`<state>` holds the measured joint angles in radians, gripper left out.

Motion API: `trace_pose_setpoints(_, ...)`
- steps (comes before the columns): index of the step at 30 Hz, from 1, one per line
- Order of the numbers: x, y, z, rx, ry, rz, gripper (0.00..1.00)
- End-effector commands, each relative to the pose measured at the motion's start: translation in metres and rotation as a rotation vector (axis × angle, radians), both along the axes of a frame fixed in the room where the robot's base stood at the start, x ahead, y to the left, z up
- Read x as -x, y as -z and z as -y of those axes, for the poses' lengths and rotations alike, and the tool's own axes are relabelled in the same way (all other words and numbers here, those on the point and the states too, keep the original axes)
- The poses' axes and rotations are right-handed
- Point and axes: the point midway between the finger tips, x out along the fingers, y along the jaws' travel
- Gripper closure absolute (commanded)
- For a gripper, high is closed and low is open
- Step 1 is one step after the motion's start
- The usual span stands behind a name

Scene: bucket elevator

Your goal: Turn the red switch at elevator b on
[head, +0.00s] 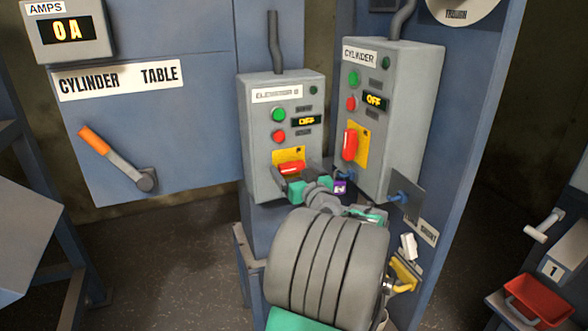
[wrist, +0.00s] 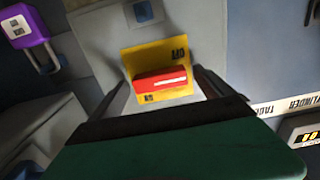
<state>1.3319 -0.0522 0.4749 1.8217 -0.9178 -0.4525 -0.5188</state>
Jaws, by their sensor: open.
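The elevator B box (head: 257,158) is grey, with a green button, a red button and a display reading OFF. Its red switch (head: 291,167) is a handle lying roughly horizontal on a yellow plate (head: 287,154). In the wrist view the red switch (wrist: 162,83) lies across the yellow plate (wrist: 150,57), whose OFF label appears upside down. My gripper (head: 296,180) is open at the switch. In the wrist view its fingers (wrist: 160,88) stand on either side of the handle; I cannot tell whether they touch it.
The cylinder box (head: 408,115) stands close on the right, with its own upright red switch (head: 350,144). A purple padlock (head: 340,187) hangs between the boxes, near my gripper. An orange-handled lever (head: 110,153) is on the panel at left.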

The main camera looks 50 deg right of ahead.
Motion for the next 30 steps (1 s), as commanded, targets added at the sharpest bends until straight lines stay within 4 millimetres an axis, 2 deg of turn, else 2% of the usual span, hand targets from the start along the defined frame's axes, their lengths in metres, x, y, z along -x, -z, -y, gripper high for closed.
trace_pose_setpoints(2, 0.0002, 0.0002, -0.0001, 0.0, 0.0, 0.0, 0.12)
trace_pose_setpoints(23, 0.0004, 0.0003, -0.0001, -0.001, 0.0, -0.001, 0.7)
trace_pose_setpoints(30, 0.0005, 0.0005, -0.0002, -0.011, 0.0, 0.005, 0.71)
